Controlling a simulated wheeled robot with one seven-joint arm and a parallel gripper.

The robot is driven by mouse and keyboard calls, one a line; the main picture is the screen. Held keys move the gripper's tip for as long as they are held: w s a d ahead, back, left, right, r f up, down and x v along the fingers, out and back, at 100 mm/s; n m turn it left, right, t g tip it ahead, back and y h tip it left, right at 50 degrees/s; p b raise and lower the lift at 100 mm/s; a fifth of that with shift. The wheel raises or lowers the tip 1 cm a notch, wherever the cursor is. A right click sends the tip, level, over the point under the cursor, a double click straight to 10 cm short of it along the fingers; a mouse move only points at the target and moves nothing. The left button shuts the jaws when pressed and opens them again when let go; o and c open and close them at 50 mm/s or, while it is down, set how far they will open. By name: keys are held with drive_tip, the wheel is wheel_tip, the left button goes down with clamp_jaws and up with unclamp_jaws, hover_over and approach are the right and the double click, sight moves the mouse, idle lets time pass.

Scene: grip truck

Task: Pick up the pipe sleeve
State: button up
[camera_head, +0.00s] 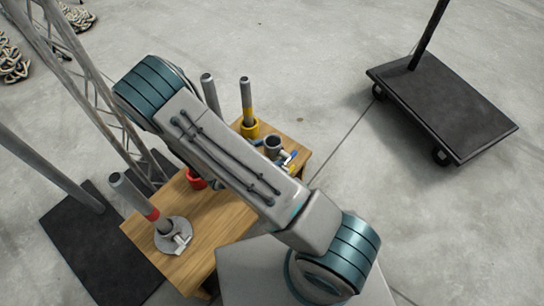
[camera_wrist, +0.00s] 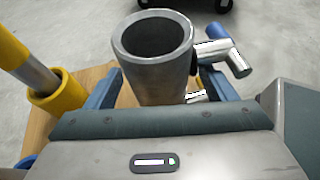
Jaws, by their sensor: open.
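The pipe sleeve, a grey open-topped tube (camera_wrist: 152,68), stands upright between the two blue fingers of my gripper (camera_wrist: 160,90) in the wrist view. A finger is on each side of it, and the fingers are open; contact cannot be told. A metal fitting with a blue end (camera_wrist: 225,55) sticks out at the tube's right side. In the head view the tube's dark rim (camera_head: 273,143) shows at the right of the wooden table (camera_head: 215,222).
A yellow sleeve (camera_wrist: 58,98) with a pipe stands left of my gripper. A red sleeve (camera_head: 194,180) and a red-banded pipe (camera_head: 133,194) in a round base are also on the table. A metal truss stands left. A black cart (camera_head: 445,105) stands right, with clear floor between.

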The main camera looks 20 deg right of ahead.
drive_tip(key=shift+w+d+f, duration=0.15)
drive_tip(key=shift+d+f, duration=0.05)
drive_tip(key=shift+d, duration=0.15)
drive_tip(key=shift+c, duration=0.4)
drive_tip(key=shift+r, duration=0.1)
drive_tip(key=c, duration=1.4)
